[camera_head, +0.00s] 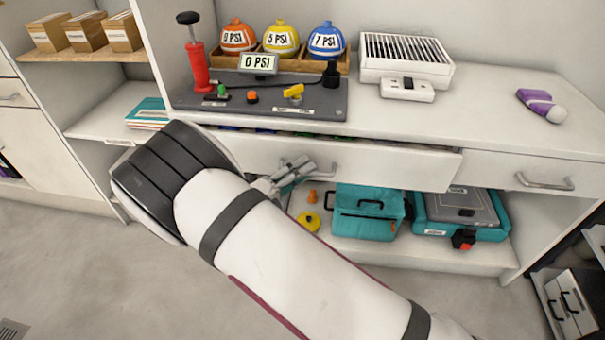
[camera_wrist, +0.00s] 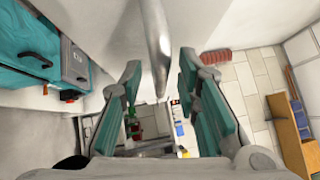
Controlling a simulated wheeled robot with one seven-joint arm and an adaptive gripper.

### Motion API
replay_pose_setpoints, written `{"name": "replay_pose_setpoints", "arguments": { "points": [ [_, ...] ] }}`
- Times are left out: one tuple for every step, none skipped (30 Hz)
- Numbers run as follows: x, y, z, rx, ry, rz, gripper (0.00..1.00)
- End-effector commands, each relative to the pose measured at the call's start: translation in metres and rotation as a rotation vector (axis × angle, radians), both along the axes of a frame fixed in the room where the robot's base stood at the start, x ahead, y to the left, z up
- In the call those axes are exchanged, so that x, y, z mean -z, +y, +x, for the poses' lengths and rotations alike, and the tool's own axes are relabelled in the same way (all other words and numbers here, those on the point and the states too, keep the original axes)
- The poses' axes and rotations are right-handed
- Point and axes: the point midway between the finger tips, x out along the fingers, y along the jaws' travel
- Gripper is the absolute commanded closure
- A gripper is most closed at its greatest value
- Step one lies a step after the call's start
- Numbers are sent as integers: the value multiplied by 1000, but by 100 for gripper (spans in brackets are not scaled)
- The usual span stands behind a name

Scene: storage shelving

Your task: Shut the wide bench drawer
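The wide bench drawer (camera_head: 400,165) is under the bench top and stands partly pulled out. A gap along its top edge shows some small coloured contents. Its metal handle (camera_head: 322,172) is on the front, partly hidden by my gripper (camera_head: 297,168). In the wrist view, the handle (camera_wrist: 157,45) comes down from the top between the two teal fingers of my gripper (camera_wrist: 160,78). The fingers are apart, with space on both sides of the bar. I cannot tell whether either one touches it.
A narrower drawer (camera_head: 535,178) to the right looks shut. Teal cases (camera_head: 368,212) and a yellow item (camera_head: 308,221) sit on the lower shelf. The bench top holds a pump board (camera_head: 300,98), coloured domes (camera_head: 281,37) and a white device (camera_head: 405,55). The floor in front is clear.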

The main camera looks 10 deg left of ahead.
Motion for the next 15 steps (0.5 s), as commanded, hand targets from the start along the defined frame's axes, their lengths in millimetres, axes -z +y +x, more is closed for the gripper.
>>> {"name": "replay_pose_setpoints", "arguments": {
  "points": [
    [0, -1, 1, 0, 0, 0, 70],
    [0, -1, 1, 0, 0, 0, 70],
    [0, -1, 1, 0, 0, 0, 70],
    [0, -1, 1, 0, 0, 0, 70],
    [0, -1, 1, 0, 0, 0, 70],
    [0, -1, 1, 0, 0, 0, 70],
    [0, -1, 1, 0, 0, 0, 70],
    [0, -1, 1, 0, 0, 0, 70],
    [0, -1, 1, 1, 0, 0, 79],
    [0, -1, 1, 0, 0, 0, 86],
    [0, -1, 1, 0, 0, 0, 93],
    [0, -1, 1, 1, 0, 0, 100],
    [0, -1, 1, 1, 0, 0, 100],
    [0, -1, 1, 1, 0, 0, 100],
    [0, -1, 1, 1, 0, 0, 100]
  ]
}}
